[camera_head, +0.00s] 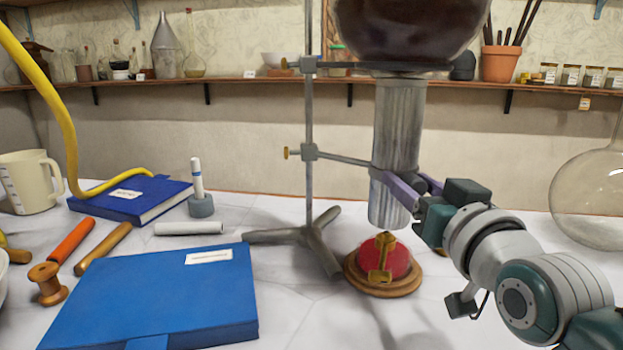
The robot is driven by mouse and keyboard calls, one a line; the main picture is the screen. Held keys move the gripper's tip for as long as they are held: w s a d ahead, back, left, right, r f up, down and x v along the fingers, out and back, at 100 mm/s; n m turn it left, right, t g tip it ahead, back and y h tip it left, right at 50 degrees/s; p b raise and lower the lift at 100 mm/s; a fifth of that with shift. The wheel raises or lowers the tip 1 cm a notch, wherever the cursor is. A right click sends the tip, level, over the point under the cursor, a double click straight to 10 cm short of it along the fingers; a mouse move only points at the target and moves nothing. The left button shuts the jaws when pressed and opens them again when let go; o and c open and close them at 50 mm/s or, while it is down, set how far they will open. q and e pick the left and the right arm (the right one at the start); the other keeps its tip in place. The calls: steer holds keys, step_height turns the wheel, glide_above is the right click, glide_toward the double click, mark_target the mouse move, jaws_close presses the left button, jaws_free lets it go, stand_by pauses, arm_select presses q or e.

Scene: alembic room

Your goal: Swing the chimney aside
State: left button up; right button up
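The chimney (399,125) is a grey ribbed upright tube under a dark round flask (405,25). A clamp arm from the stand's rod (309,120) reaches its side. Its lower end hangs above a red burner (394,262) with a brass fitting, on a round wooden base. My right gripper (402,188) comes in from the right at the chimney's lower part. One purple finger lies across its front; the other is partly hidden behind it. The fingers are apart around the tube; whether they press on it cannot be told. My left gripper is out of view.
The stand's tripod foot (312,240) is left of the burner. A blue folder (150,300), a blue book (130,197), a white roll (189,228) and a beige jug (29,180) lie further left. A large glass vessel (590,195) stands at right. A shelf (240,79) runs along the wall.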

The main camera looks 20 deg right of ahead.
jaws_close()
stand_by(1.1)
